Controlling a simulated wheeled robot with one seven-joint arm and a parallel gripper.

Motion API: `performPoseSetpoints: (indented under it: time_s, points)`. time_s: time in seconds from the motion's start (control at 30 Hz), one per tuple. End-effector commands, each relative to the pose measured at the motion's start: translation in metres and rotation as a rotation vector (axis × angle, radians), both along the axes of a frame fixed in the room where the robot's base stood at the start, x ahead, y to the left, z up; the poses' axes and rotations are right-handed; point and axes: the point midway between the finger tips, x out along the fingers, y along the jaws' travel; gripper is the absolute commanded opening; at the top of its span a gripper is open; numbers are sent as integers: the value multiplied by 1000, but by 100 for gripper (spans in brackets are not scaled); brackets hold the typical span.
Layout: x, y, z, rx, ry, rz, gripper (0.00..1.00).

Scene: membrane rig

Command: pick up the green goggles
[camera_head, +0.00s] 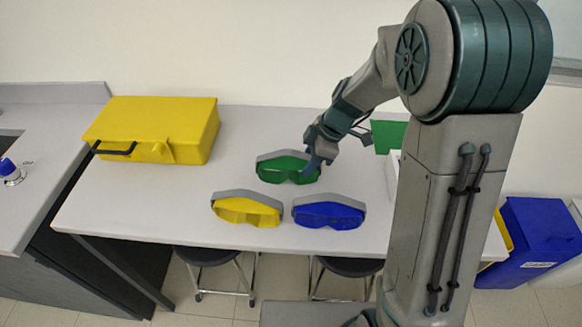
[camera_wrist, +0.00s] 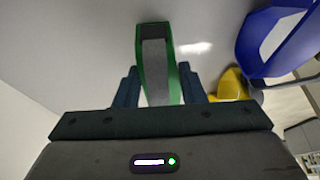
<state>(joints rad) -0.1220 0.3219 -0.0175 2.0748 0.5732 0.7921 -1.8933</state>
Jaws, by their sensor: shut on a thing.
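The green goggles (camera_head: 287,171) have a grey strap and sit toward the back of the white table, behind the yellow and blue goggles. My gripper (camera_head: 314,165) is at their right end. In the wrist view, the green goggles (camera_wrist: 140,60) run up between the two dark fingers of my gripper (camera_wrist: 157,85), which is shut on them. In the head view, part of their right end is hidden by my gripper. I cannot tell whether they are clear of the table.
Yellow goggles (camera_head: 246,211) and blue goggles (camera_head: 329,214) lie in front. A yellow case (camera_head: 155,130) stands at the back left of the white table (camera_head: 130,195). A green object (camera_head: 388,136) is at the back right, partly behind my arm. The table's left front is clear.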

Motion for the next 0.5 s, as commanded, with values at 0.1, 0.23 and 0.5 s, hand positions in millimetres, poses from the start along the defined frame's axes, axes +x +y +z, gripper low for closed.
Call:
performPoseSetpoints:
  time_s: [0.1,0.23,0.5]
  points:
    - [0,0,0,0,0,0,14]
    - [0,0,4,0,-1,0,14]
    - [1,0,42,1,-8,1,14]
